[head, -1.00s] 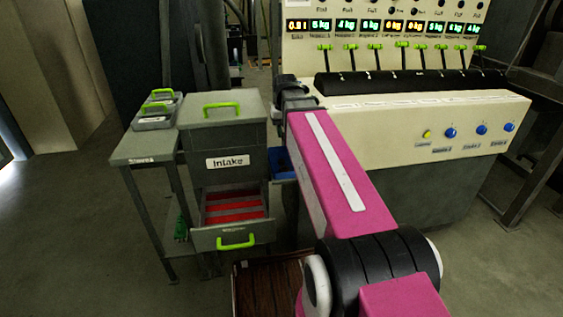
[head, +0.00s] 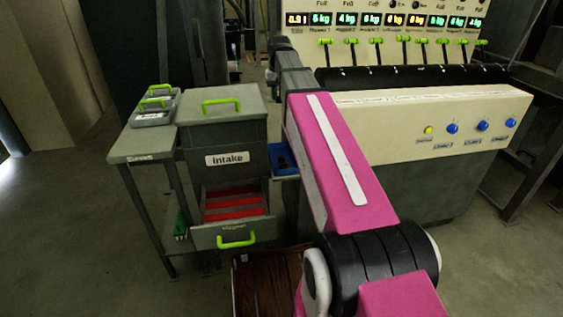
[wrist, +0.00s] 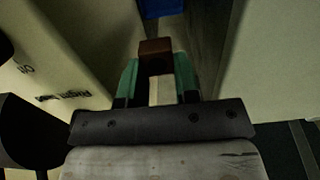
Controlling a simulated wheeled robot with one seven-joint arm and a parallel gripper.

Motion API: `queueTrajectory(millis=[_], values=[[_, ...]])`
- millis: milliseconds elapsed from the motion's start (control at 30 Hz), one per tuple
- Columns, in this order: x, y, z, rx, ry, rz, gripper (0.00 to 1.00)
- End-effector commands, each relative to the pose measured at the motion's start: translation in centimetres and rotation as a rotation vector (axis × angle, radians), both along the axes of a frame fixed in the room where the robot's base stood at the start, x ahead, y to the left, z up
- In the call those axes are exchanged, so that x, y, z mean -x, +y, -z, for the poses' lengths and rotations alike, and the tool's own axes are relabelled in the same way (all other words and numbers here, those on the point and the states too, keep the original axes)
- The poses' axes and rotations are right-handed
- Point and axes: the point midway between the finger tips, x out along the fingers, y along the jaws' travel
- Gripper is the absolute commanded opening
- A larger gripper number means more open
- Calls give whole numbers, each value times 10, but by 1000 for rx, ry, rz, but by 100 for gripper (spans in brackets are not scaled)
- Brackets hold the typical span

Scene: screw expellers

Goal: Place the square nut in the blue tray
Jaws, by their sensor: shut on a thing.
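In the wrist view my gripper (wrist: 157,82) has its two green fingers closed on a brown, square-faced piece (wrist: 155,47), which appears to be the square nut. The piece sticks out past the fingertips; no hole shows from this side. The blue tray (wrist: 160,7) shows at the top edge of the wrist view, beyond the piece and apart from it. In the head view the blue tray (head: 283,160) is beside the Intake cabinet, partly hidden by my pink arm. The gripper's fingers cannot be made out in the head view.
The grey Intake cabinet (head: 224,138) has its lower drawer (head: 237,233) pulled out, with red inside. A side table (head: 138,146) with grey lidded boxes (head: 155,110) stands left. The cream control panel (head: 430,125) with levers and blue knobs lies right, close to my arm.

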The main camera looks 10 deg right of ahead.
Motion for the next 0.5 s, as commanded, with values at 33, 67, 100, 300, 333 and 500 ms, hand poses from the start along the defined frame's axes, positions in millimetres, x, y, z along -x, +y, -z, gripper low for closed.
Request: queueTrajectory(millis=[33,67,100,300,333,500], values=[[-14,0,-12,0,-2,0,6],[-18,0,-16,0,-1,0,6],[-22,0,-21,0,0,0,6],[-27,0,-21,0,2,0,6],[-27,0,-17,0,3,0,6],[-26,0,19,0,4,0,6]])
